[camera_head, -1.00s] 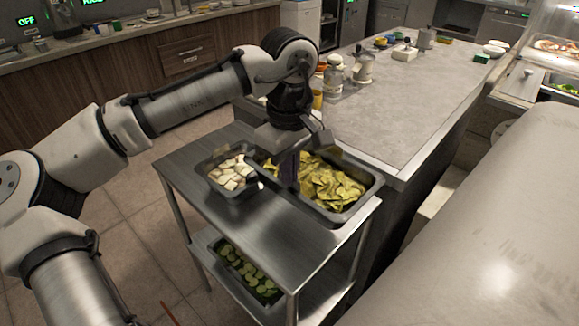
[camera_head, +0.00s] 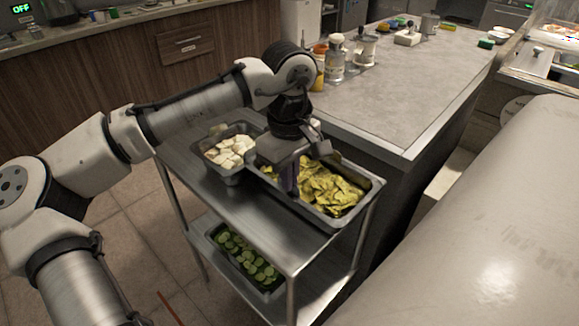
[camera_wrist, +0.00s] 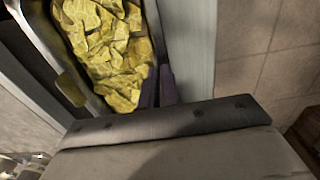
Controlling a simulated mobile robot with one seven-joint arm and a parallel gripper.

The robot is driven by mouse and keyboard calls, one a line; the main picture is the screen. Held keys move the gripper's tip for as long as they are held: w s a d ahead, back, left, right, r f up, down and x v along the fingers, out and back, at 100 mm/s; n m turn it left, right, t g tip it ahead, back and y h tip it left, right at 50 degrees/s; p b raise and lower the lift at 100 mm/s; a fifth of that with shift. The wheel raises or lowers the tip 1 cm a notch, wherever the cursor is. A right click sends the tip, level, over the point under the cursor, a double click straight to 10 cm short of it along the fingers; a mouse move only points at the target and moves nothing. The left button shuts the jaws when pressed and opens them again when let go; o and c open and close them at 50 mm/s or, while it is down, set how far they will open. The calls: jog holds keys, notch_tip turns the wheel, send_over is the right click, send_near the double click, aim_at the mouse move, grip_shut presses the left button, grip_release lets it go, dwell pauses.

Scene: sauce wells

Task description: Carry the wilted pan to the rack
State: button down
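The wilted pan is a long dark metal pan (camera_head: 322,222) of limp yellow-green leaves. It is on the top shelf of a steel cart in the head view. The wrist view shows its leaves (camera_wrist: 108,50) and long wall up close. My gripper (camera_head: 292,190) points down at the pan's near long side. In the wrist view its two dark purple fingers (camera_wrist: 158,88) are close together at the pan's wall, apparently pinching it. The finger tips are partly hidden. I see no clear gap under the pan. No rack is clearly identifiable.
A smaller pan of white chunks (camera_head: 228,168) sits left of the wilted pan. The cart's top (camera_head: 220,198) is bare in front. A pan of green slices (camera_head: 248,262) is on the lower shelf. A grey counter (camera_head: 400,100) with jars stands close behind the cart.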

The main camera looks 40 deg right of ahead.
jog(key=shift+f, duration=0.4)
dwell(0.7)
jog(key=c, duration=2.1)
grip_release()
jog(key=o, duration=0.5)
jog(key=shift+o, duration=0.2)
jog(key=shift+r, duration=0.1)
notch_tip(320, 180, up, 14)
jog(key=shift+p, duration=0.35)
jog(key=shift+f, duration=0.2)
